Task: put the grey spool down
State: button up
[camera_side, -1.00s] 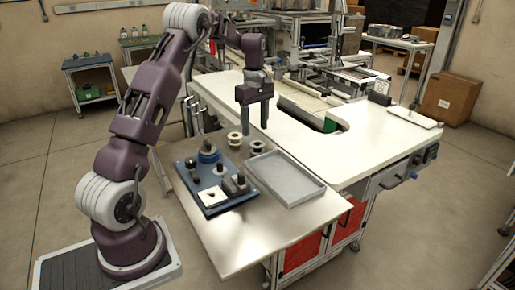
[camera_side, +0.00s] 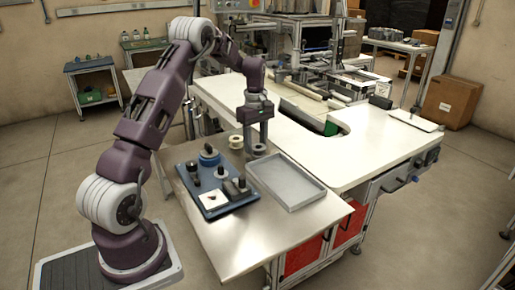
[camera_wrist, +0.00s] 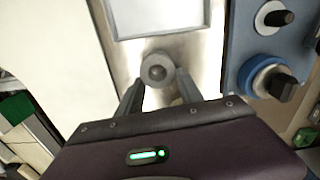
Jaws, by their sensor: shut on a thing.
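In the wrist view the grey spool (camera_wrist: 158,68) shows from above as a round flange with a darker centre, between my fingertips. My gripper (camera_side: 256,144) points straight down with its fingers around the spool; in the wrist view my gripper (camera_wrist: 159,82) is shut on it. The spool looks upright and at table level; whether its underside touches the table is hard to tell.
A cream spool (camera_side: 236,142) stands just left of the gripper. An empty grey tray (camera_side: 305,197) lies to the right. A blue board (camera_side: 217,208) with several dark-knobbed parts and a blue reel (camera_side: 209,157) is at the left front. The table's front (camera_side: 245,245) is bare.

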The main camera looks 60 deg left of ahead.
aim_at(256, 144)
notch_tip(256, 144, up, 9)
jog(key=shift+f, duration=0.1)
jog(key=s+d+r+m, duration=0.1)
jog(key=s+d+r, duration=0.15)
jog(key=s, duration=0.45)
jog(key=s+d+r, duration=0.2)
jog(key=s+r, duration=0.2)
jog(key=s, duration=0.3)
jog(key=f, duration=0.3)
jog(key=s+f, duration=0.1)
jog(key=f, duration=0.5)
jog(key=shift+s+d+f, duration=0.15)
jog(key=shift+d+f, duration=0.05)
jog(key=shift+d, duration=0.1)
jog(key=shift+f, duration=0.4)
jog(key=shift+f, duration=0.6)
jog(key=o, duration=1.3)
